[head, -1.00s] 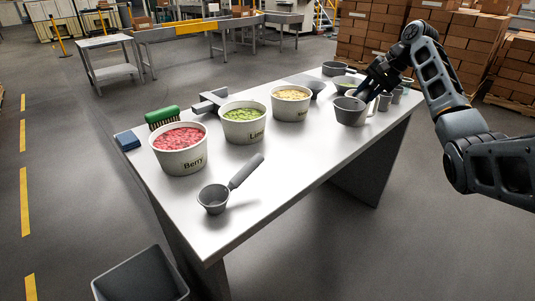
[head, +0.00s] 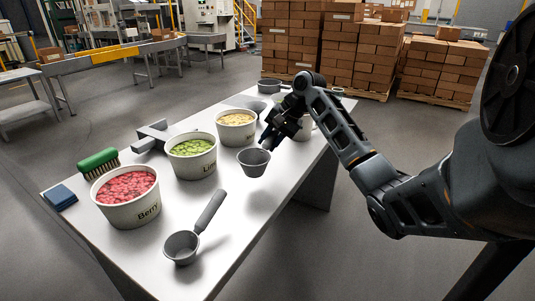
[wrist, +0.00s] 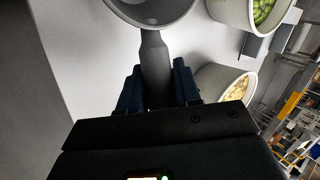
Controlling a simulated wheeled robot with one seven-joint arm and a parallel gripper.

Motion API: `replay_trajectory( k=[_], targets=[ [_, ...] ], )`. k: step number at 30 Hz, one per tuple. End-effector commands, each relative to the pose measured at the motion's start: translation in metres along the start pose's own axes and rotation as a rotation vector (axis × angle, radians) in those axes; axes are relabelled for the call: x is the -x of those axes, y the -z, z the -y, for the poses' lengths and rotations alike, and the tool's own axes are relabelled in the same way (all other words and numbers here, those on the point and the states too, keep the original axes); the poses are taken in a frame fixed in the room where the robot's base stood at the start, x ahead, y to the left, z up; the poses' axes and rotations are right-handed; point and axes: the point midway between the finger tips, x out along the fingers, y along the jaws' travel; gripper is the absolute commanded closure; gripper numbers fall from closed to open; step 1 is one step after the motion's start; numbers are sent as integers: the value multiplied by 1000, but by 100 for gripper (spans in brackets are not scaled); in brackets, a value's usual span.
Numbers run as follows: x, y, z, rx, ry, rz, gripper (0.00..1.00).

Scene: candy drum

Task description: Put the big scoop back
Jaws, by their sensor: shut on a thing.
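My gripper (head: 268,138) is shut on the handle of a grey scoop (head: 254,163), whose round cup points toward the near end of the table. In the wrist view the scoop's handle (wrist: 155,65) runs between the two dark blue fingers, with the cup at the top edge. The cup is upright or nearly so; I cannot tell how far it is above the tabletop. A second grey scoop (head: 182,247) lies on the white table (head: 225,245) near its front, its handle pointing up and to the right. The held scoop looks the larger one.
Tubs of red Berry candy (head: 147,211), green candy (head: 191,171) and yellow candy (head: 236,139) line the table's left side. A green brush (head: 97,163) and blue cloth (head: 60,197) lie behind.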

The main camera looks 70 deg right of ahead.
Motion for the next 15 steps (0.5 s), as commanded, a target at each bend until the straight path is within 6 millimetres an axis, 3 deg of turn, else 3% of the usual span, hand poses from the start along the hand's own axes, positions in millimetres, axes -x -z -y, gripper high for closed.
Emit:
replay_trajectory(
  k=[4, 15],
  targets=[
    [-6, -10, -1, -1, 1, 0, 100],
    [-40, -9, -21, -1, 0, -1, 100]
  ],
)
